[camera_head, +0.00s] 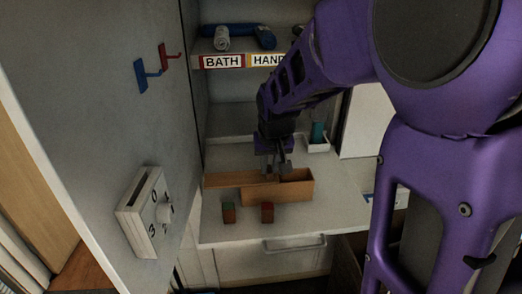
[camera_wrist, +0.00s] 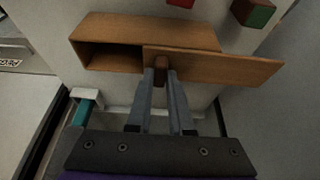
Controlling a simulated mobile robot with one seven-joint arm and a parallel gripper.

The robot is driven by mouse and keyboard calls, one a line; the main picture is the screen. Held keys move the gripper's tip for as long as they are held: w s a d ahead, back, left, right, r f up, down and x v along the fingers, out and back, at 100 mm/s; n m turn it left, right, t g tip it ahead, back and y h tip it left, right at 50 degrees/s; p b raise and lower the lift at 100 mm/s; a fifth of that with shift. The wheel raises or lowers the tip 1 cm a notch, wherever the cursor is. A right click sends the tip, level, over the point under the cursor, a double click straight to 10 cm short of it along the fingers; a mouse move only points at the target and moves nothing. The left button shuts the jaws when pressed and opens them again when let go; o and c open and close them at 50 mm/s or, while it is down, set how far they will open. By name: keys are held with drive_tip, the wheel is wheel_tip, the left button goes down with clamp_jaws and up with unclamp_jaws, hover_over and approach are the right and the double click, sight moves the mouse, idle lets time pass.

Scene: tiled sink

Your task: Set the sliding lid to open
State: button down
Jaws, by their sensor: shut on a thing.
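A wooden box (camera_head: 292,190) stands on the white counter, and it also shows in the wrist view (camera_wrist: 120,27). Its sliding lid (camera_head: 222,180) is a flat wooden panel jutting out past the box's left end. In the wrist view the lid (camera_wrist: 235,66) juts out to the right, and the dark opening on the left is uncovered. My gripper (camera_head: 276,168) is at the lid, its fingers shut on the small brown knob (camera_wrist: 160,67). The knob is hidden in the head view.
Two small coloured blocks (camera_head: 228,213) (camera_head: 267,212) stand in front of the box. A white holder with a teal item (camera_head: 318,132) stands behind. A dial (camera_head: 150,213) and hooks (camera_head: 150,70) are on the left wall. A shelf (camera_head: 228,62) labelled BATH and HAND is above.

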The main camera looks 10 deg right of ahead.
idle(0.4)
drive_tip(key=c, duration=0.8)
unclamp_jaws()
drive_tip(key=shift+r, duration=0.1)
